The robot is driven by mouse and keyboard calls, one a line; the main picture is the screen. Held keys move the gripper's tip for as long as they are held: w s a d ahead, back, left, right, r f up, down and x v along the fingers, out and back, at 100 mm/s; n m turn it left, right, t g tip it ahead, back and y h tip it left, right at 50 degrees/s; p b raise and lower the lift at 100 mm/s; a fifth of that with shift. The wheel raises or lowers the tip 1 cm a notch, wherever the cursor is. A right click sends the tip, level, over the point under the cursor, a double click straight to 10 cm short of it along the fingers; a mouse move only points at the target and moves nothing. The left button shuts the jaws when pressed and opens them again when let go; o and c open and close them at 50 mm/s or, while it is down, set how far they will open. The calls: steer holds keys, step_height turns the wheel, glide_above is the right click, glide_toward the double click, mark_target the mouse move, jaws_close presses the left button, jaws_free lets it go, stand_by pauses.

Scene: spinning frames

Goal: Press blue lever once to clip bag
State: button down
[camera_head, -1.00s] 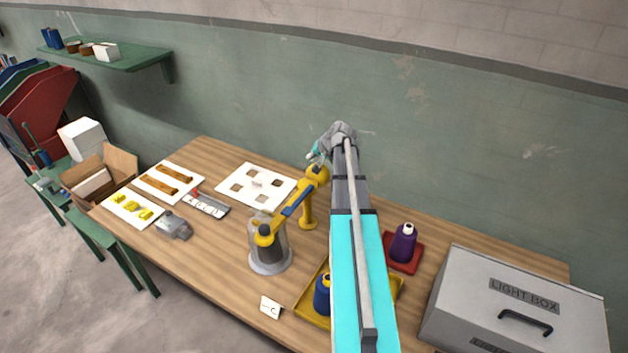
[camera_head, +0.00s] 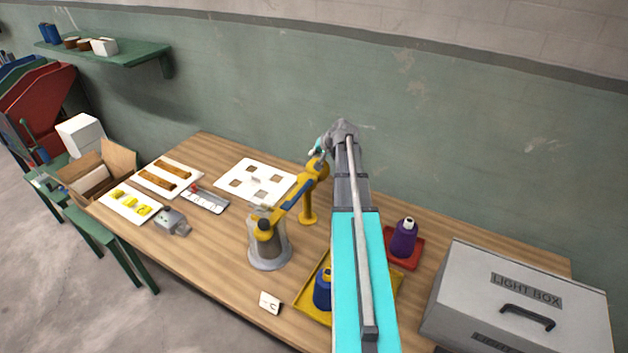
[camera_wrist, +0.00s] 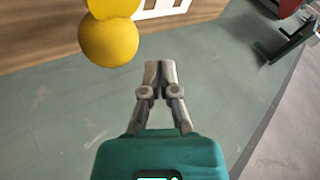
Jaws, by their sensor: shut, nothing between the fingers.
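A yellow jointed stand with a blue lever bar (camera_head: 292,203) on its arm rises from the table. Its lower yellow end sits above a clear, bag-like cylinder (camera_head: 281,236) with dark contents on a round grey base. My gripper (camera_head: 315,153) is beside the upper yellow joint, partly hidden by it and my arm. In the wrist view my gripper (camera_wrist: 160,66) is shut and empty, with the rounded yellow joint (camera_wrist: 108,42) to its left. No contact shows there. The blue lever is not visible in the wrist view.
A yellow tray (camera_head: 306,300) with a blue spool (camera_head: 322,290), a red tray with a purple spool (camera_head: 403,238), and a grey light box (camera_head: 470,290) stand to the right. A white board (camera_head: 255,168) lies left of the stand. The green wall is behind.

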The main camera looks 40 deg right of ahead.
mark_target(311, 181)
step_height(311, 181, down, 7)
steer(key=a+b, duration=0.1)
steer(key=b, duration=0.5)
steer(key=shift+s, duration=0.2)
steer(key=shift+s+a+f+b, duration=0.15)
steer(key=shift+s+f+b, duration=0.05)
steer(key=shift+f+b, duration=0.35)
steer(key=shift+s+a+f+b, duration=0.15)
steer(key=shift+f+b, duration=0.25)
steer(key=shift+b, duration=0.15)
stand_by(2.4)
steer(key=shift+s+a+f+b, duration=0.35)
steer(key=shift+s+f+b, duration=0.1)
steer(key=shift+b, duration=0.2)
stand_by(1.1)
steer(key=shift+r, duration=0.1)
steer(key=shift+w+d+r+p, duration=0.1)
steer(key=shift+w+r+p, duration=0.65)
steer(key=shift+p, duration=0.45)
steer(key=shift+s+r, duration=0.15)
steer(key=shift+r, duration=0.1)
steer(key=shift+w+d+r+p, duration=0.1)
steer(key=shift+d+r+p, duration=0.1)
steer(key=shift+r+p, duration=0.65)
steer(key=shift+w+d+r+p, duration=0.1)
steer(key=shift+d+r+p, duration=0.1)
steer(key=shift+r+p, duration=0.6)
steer(key=shift+w+d+r+p, duration=0.1)
steer(key=shift+d+r+p, duration=0.1)
steer(key=shift+r+p, duration=0.65)
